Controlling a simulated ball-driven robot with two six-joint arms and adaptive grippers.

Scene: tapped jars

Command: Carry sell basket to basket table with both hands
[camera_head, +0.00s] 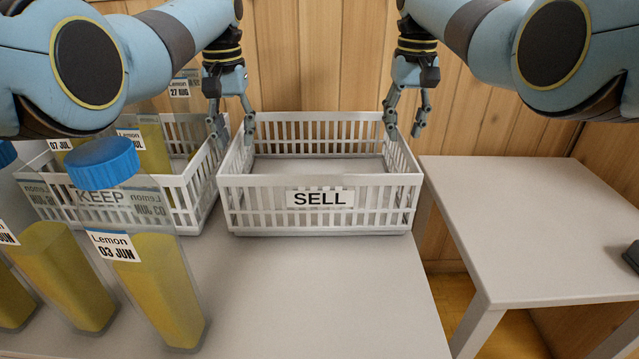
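The white slatted sell basket (250,207), with a "SELL" label on its front, stands empty and level on the near table. My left gripper (234,132) is above its left rim toward the back, fingers spread on either side of the wall. My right gripper (405,128) is at its right rim in the same way, fingers apart. I cannot tell whether either one touches the rim. The basket table (530,225) is the bare grey table at the right, apart from the near table.
The keep basket (190,195) stands close at the left and holds jars. Several yellow Lemon jars, one with a blue lid (103,163), stand at the front left. A gap shows the floor between the tables. A dark object (632,254) lies at the right edge.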

